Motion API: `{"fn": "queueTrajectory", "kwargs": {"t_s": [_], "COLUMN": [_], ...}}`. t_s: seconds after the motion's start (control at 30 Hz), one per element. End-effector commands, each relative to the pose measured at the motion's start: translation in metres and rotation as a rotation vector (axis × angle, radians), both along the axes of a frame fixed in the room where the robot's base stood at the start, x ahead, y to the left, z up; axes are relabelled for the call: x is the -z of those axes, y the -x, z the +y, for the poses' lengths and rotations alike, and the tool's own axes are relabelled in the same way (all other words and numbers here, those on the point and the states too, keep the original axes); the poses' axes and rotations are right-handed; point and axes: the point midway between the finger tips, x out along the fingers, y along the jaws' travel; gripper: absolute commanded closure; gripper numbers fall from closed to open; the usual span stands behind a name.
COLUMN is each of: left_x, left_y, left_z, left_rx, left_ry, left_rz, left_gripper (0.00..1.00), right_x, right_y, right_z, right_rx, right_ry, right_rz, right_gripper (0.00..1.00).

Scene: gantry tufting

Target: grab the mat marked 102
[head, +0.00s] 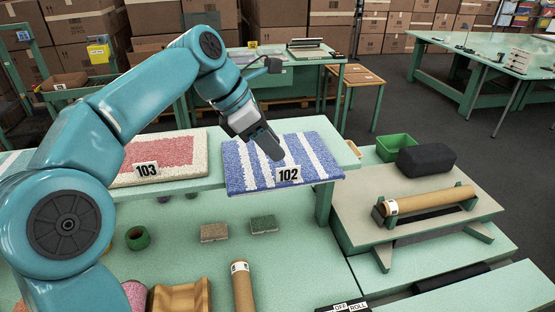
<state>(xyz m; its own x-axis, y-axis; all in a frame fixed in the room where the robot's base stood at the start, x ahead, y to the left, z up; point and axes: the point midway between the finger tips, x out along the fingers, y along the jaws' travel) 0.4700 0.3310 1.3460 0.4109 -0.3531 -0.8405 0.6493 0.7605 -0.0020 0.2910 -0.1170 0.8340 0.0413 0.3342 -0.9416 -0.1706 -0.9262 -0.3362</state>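The mat marked 102 (313,152) is blue with white stripes. It lies flat on a green shelf and reaches its front edge, where the 102 label (288,174) shows. My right gripper is not in view.
A red and white mat marked 103 (178,157) lies to the left on the same shelf. Below are a cardboard tube (242,287) and small brushes or blocks (264,224). At right, a brown roll (430,200) rests on a stand beside a green bin (394,146) and a black bolster (426,159).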

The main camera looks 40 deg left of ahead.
Motion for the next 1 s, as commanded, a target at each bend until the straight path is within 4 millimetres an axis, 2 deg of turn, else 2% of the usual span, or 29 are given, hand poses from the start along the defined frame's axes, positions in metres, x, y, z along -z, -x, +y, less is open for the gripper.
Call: {"fn": "queueTrajectory", "kwargs": {"t_s": [0.1,0.27,0.53,0.83,0.93,1.0], "left_x": [0.014,0.025,0.062,0.067,0.067,0.067], "left_y": [-0.007,-0.012,-0.027,-0.029,-0.029,-0.029], "left_z": [-0.006,-0.008,-0.017,-0.019,-0.019,-0.019], "left_rx": [0.001,0.0,0.001,-0.001,-0.001,-0.001], "left_ry": [0.001,0.0,0.002,0.0,0.0,0.0], "left_rz": [0.001,0.002,0.003,0.0,0.0,0.0], "left_gripper": [0.66,0.66,0.66,0.66,0.98,1.0], "right_x": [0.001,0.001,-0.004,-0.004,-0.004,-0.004], "right_y": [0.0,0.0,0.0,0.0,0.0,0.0], "right_z": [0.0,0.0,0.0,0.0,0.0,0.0], "right_rx": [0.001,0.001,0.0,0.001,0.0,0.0], "right_ry": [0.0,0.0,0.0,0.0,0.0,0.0], "right_rz": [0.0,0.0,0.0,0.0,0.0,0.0], "right_gripper": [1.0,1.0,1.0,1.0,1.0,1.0]}}
